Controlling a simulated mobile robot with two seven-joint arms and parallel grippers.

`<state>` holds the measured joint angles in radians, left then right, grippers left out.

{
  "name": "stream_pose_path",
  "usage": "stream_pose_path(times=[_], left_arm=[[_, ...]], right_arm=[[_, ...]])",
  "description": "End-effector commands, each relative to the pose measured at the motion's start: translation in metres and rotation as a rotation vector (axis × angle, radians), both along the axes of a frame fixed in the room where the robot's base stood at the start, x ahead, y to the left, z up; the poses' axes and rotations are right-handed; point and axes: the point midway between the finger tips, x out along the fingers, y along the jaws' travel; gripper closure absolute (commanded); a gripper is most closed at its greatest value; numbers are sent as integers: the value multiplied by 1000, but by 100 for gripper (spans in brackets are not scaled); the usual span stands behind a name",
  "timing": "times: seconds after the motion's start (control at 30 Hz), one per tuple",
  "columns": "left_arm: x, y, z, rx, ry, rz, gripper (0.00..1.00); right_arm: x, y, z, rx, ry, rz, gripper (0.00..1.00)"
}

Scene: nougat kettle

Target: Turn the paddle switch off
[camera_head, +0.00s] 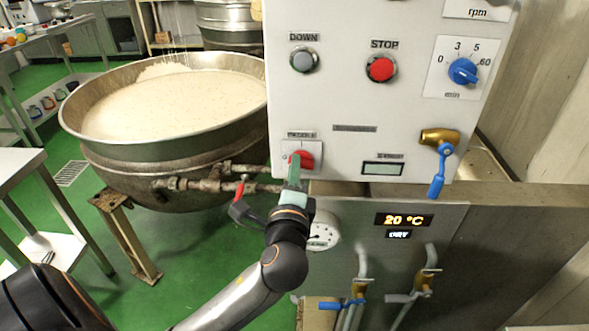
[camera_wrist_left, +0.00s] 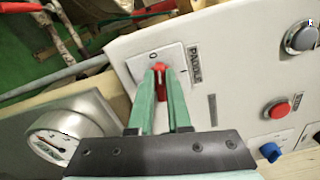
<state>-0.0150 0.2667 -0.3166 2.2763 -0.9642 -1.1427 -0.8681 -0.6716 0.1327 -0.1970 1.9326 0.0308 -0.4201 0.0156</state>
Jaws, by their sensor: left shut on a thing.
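The paddle switch (camera_head: 303,160) is a red rotary knob on a white plate at the lower left of the control panel. My right gripper is not in view.
The control panel (camera_head: 345,100) carries a red stop button (camera_head: 381,69), a grey down button (camera_head: 304,60) and a blue timer knob (camera_head: 462,71). A brass valve with a blue lever (camera_head: 437,172) sticks out at right. The large kettle (camera_head: 115,141) stands left; a gauge (camera_head: 324,230) sits below.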

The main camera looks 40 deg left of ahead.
Motion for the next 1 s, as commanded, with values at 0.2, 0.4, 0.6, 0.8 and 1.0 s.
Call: stream_pose_path(times=[0.2, 0.4, 0.6, 0.8, 1.0], left_arm=[[0, 1, -2, -113, -69, 4, 100], [0, 1, -3, -171, -106, 3, 100], [0, 1, -2, -194, -121, 3, 100], [0, 1, -2, -199, -124, 3, 100], [0, 1, -2, -199, -123, 2, 83]], right_arm=[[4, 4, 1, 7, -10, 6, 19], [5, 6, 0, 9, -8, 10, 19], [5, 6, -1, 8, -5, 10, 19], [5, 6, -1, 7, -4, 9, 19], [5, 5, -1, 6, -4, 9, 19]])
